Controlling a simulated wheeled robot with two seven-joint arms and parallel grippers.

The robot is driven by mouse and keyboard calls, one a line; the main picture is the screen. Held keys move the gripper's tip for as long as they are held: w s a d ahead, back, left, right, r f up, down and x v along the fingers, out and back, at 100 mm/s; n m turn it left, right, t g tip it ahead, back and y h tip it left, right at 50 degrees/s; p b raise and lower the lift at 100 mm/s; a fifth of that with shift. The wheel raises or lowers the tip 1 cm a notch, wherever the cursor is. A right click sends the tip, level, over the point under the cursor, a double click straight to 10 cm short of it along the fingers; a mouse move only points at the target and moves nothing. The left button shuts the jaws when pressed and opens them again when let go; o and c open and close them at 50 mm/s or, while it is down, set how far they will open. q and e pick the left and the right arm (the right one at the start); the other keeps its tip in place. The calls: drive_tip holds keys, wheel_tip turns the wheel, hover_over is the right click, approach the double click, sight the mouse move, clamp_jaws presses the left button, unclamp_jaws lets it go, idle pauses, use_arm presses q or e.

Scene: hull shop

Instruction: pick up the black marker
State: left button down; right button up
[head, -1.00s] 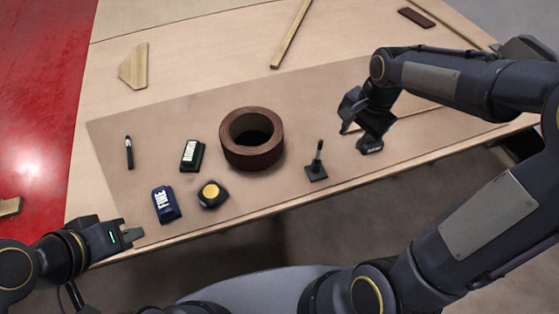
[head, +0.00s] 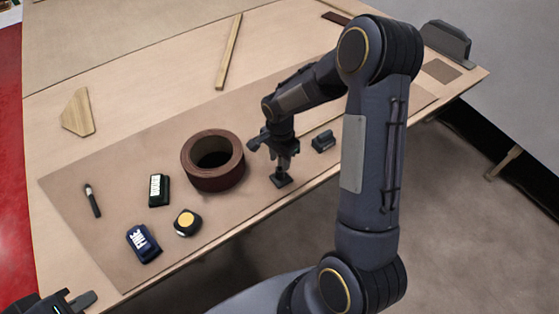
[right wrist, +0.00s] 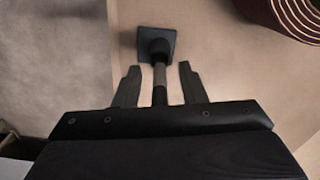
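The black marker (head: 92,200) lies on the brown mat at the left in the head view, with a pale band near its upper end. No gripper is near it. My right gripper (head: 279,160) is right over a small dark tool with a square foot (head: 282,181) and an upright stem. In the right wrist view its two fingers (right wrist: 158,84) stand apart on either side of that stem (right wrist: 159,82), with gaps showing. My left gripper (head: 78,301) is at the bottom left corner, partly cut off, its fingers apart and empty, off the table's front edge.
On the mat (head: 110,265) are a brown roll (head: 205,179), a black block with a white label (head: 159,190), a blue block (head: 143,243), a tape measure (head: 187,222) and a small dark block (head: 323,141). Wood pieces (head: 77,112) (head: 228,52) lie behind.

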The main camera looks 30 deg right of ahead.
clamp_jaws()
idle(0.4)
